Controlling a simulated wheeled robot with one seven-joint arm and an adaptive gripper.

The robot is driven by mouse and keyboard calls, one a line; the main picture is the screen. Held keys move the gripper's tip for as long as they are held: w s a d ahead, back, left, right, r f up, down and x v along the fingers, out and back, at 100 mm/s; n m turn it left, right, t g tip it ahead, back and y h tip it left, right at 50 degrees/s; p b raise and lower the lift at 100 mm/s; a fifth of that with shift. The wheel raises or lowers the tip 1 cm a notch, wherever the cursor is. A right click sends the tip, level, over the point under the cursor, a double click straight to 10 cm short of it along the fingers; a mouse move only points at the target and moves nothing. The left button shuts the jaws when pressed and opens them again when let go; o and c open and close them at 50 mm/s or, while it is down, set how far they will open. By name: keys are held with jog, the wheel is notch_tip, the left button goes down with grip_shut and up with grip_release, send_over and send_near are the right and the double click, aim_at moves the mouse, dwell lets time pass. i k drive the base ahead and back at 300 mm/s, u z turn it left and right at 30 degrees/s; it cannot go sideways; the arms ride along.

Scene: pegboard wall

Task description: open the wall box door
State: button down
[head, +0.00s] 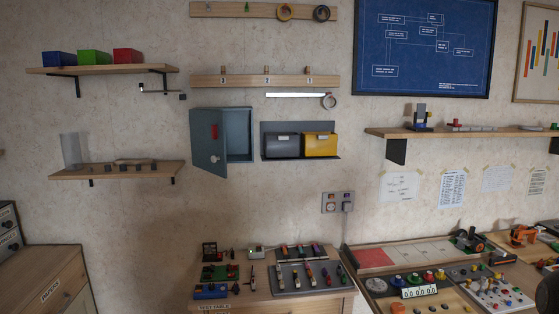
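The grey-blue wall box (238,136) hangs on the wall a little left of centre in the head view. Its door (205,146) stands ajar, swung out at the left side, so part of the dark inside shows on the right. A pale round knob (214,160) sits low on the door, near its free edge. A red mark or part (214,131) is above the knob. My gripper is not in view, and nothing is seen touching the door.
Right of the box, a wall holder carries a grey bin (281,146) and a yellow bin (320,145). A peg rail (265,81) is above. A shelf (117,171) is to the left. A cluttered bench (230,302) stands below. The wall directly under the box is clear.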

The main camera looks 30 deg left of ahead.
aim_at(208, 155)
jog(key=z, duration=0.6)
jog(key=i, duration=1.1)
jog(key=u, duration=1.8)
